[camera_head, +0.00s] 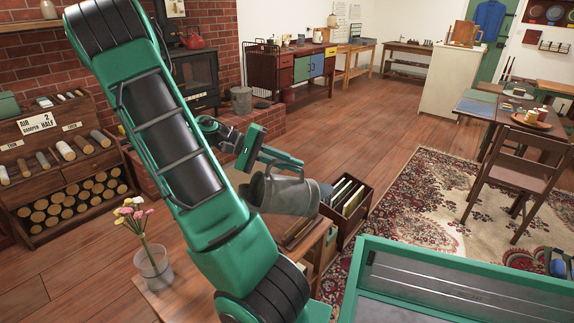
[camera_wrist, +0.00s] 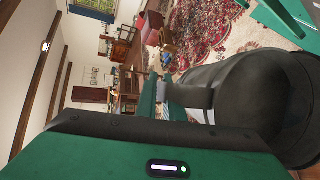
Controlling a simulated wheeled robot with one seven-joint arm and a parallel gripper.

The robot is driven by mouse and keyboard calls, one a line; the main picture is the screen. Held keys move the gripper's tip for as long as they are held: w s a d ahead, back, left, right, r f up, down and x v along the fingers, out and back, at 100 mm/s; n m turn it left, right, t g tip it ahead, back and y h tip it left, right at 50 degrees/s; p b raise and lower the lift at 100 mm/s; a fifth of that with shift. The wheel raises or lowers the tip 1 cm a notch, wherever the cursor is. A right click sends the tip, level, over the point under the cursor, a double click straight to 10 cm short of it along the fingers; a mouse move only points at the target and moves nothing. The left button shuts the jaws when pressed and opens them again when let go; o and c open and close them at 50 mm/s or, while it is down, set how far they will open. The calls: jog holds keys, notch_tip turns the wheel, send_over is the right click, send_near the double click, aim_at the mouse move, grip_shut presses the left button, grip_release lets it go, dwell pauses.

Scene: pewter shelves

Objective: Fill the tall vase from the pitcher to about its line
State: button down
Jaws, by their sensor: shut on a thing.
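The metal grey pitcher (camera_head: 290,196) is held in the air near the middle of the head view, strongly tilted, almost on its side. My gripper (camera_head: 276,163) is shut on its handle from above. In the wrist view the pitcher (camera_wrist: 245,100) is large and dark at the right, with its handle leading to my gripper (camera_wrist: 165,100). A clear glass vase (camera_head: 153,268) with pink and yellow flowers stands upright on a wooden table at lower left, apart from the pitcher. Its line and water level cannot be made out. No stream of water shows.
The wooden table (camera_head: 190,290) is partly hidden by my arm. A wooden crate of records (camera_head: 347,208) stands on the floor behind the pitcher. A log shelf (camera_head: 65,165) is at left, a dining table with a chair (camera_head: 518,165) at right.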

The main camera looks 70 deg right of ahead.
jog(key=shift+w+a+r, duration=0.15)
jog(key=shift+w+r, duration=0.05)
jog(key=shift+r, duration=0.1)
dwell(0.9)
dwell(0.7)
